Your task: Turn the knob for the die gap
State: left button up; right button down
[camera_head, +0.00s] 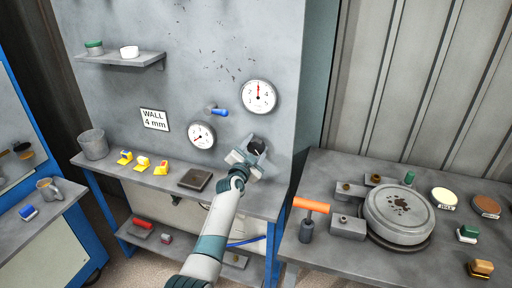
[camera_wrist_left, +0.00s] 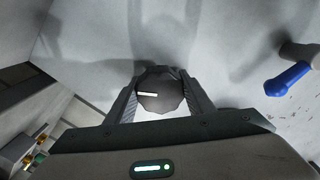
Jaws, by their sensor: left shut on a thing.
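The dark faceted knob (camera_wrist_left: 161,95) with a white pointer line sits on the grey panel, between the fingers of my left gripper (camera_wrist_left: 160,103) in the left wrist view. The fingers are closed on its two sides. In the head view the left gripper (camera_head: 247,160) is at the panel above the bench, and the knob (camera_head: 256,146) shows partly behind it. A dial gauge (camera_head: 260,97) is above the gripper, and a second dial gauge (camera_head: 201,135) is to its left. A sign (camera_head: 154,119) on the panel reads "WALL 4 mm". My right gripper is not in view.
A blue-handled lever (camera_head: 217,111) sticks out of the panel near the gripper; its blue handle also shows in the left wrist view (camera_wrist_left: 288,79). The bench holds a bucket (camera_head: 93,144), yellow items and a dark block (camera_head: 195,179). An orange-handled tool (camera_head: 310,207) stands on the right table.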

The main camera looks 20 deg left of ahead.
pick_arm(q)
jog(key=shift+n, duration=0.5)
jog(key=n, duration=0.2)
jog(key=shift+n, duration=0.4)
jog(key=n+b, duration=0.1)
jog(key=n, duration=0.3)
jog(key=shift+d+f+n, duration=0.1)
jog(key=shift+n, duration=0.2)
jog(key=n, duration=0.3)
jog(key=shift+n, duration=2.2)
jog(key=o, duration=1.1)
jog(key=shift+c, duration=0.2)
